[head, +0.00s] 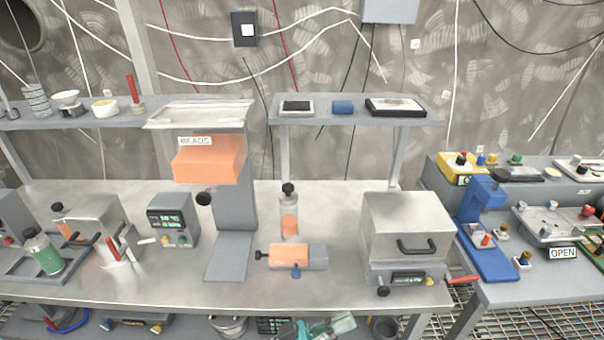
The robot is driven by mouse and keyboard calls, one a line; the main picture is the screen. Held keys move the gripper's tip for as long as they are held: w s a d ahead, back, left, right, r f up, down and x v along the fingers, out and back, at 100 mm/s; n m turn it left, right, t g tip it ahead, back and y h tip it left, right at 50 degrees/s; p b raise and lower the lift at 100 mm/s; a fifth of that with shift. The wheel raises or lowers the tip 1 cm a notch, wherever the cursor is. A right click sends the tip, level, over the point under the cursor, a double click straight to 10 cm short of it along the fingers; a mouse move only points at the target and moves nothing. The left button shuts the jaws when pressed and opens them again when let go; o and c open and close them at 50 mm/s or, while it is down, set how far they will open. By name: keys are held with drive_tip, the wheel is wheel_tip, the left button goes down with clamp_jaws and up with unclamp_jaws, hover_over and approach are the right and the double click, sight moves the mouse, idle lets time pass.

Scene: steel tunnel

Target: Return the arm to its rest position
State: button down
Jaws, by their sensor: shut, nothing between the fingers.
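Neither my arm nor my gripper shows in the head view. The task names no other object. The view looks over a steel workbench (110,275) with lab equipment on it.
A bead dispenser (208,160) stands mid-bench, with an orange-filled bottle (289,215) and a lying orange cylinder (290,256) to its right. A grey box oven (408,230) stands at the right. A blue press (484,225) stands on the side table. Bare bench lies along the front left.

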drive_tip(key=s+d+f+n+t+y, duration=0.25)
drive_tip(key=d+f+n+y, duration=0.45)
drive_tip(key=f, duration=0.4)
drive_tip(key=s+d+f+n+t+y, duration=0.2)
drive_tip(key=d+f+n+t+y, duration=0.25)
drive_tip(key=d+f+n, duration=0.45)
drive_tip(key=s+f+y, duration=0.5)
drive_tip(key=s+f, duration=0.2)
drive_tip(key=s, duration=0.1)
drive_tip(key=s+a+r+y, duration=0.1)
drive_tip(key=s+a+y, duration=0.15)
drive_tip(key=s, duration=0.35)
drive_tip(key=s+a+r+y, duration=0.1)
drive_tip(key=s+r+y, duration=0.15)
drive_tip(key=s, duration=0.35)
drive_tip(key=s+r+m+t+y, duration=0.1)
drive_tip(key=s+r, duration=0.3)
drive_tip(key=r, duration=0.4)
drive_tip(key=s+a+r+m+t, duration=0.1)
drive_tip(key=s+r+m, duration=0.3)
drive_tip(key=r, duration=0.4)
drive_tip(key=shift+a+r+t+y, duration=0.3)
drive_tip(key=shift+t+y, duration=0.05)
drive_tip(key=shift+t, duration=0.15)
